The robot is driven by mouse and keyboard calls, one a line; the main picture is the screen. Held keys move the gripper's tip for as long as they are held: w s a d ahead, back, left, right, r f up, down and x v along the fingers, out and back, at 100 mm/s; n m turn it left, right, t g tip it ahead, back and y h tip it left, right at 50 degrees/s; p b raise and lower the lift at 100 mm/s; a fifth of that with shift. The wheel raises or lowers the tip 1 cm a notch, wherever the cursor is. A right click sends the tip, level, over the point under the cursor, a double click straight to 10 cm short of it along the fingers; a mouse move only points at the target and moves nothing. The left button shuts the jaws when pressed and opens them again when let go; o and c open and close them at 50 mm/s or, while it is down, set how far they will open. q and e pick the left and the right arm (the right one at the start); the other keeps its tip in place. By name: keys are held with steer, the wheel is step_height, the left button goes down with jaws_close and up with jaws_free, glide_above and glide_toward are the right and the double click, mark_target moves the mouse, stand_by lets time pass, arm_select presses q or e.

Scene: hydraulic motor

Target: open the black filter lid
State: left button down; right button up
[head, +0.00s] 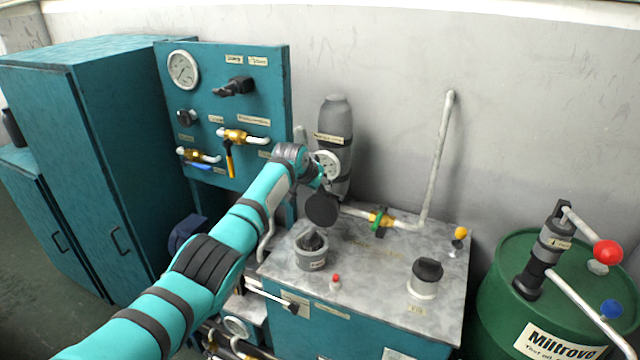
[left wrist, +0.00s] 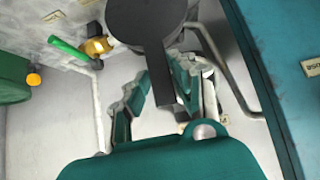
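The black filter lid (head: 322,208) is a dark round disc, raised and tilted above a grey filter pot (head: 312,258) on the tank top. The pot's mouth shows, with dark parts inside it. In the left wrist view the lid (left wrist: 150,18) is at the top, and its dark strip-like handle runs down between the fingers. In the head view the left gripper (head: 318,178) is just above the lid, partly hidden by my wrist. My right gripper is not in view.
A grey cylinder with a gauge (head: 328,164) stands close behind my gripper. A pipe with a green-handled valve (head: 381,221) is to the right. A black-capped white filler (head: 424,282) and a small red knob (head: 336,281) stand on the tank top. A green barrel (head: 505,290) is far right.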

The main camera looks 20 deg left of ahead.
arm_select(q)
steer(key=c, duration=1.4)
jaws_free()
steer(key=shift+w+r, duration=0.2)
steer(key=shift+r, duration=0.3)
steer(key=shift+o, duration=1.2)
steer(key=shift+s, duration=0.1)
steer(key=shift+o, duration=0.2)
steer(key=shift+f, duration=0.15)
steer(key=shift+s, duration=0.1)
steer(key=v, duration=1.2)
